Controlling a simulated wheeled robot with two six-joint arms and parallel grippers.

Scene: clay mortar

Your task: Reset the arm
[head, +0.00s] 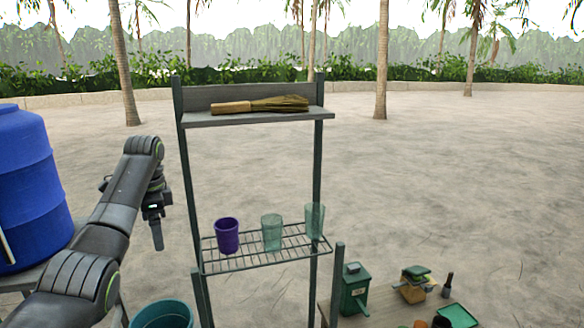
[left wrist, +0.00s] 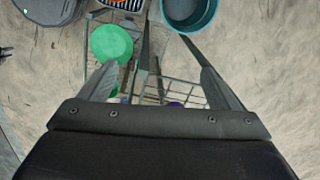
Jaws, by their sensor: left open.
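My left arm comes in from the left in the head view, and its gripper (head: 155,228) hangs downward in the air left of the shelf stand. In the left wrist view the two fingers of this gripper (left wrist: 147,50) are spread apart with nothing held between them. My right gripper is in neither view.
A shelf stand (head: 184,150) holds a brush (head: 262,105) on top and a purple cup (head: 227,236) and two clear glasses (head: 272,232) on its wire rack. A blue barrel (head: 30,190) stands left, a teal bucket (head: 162,316) below, a green box (head: 355,290) right.

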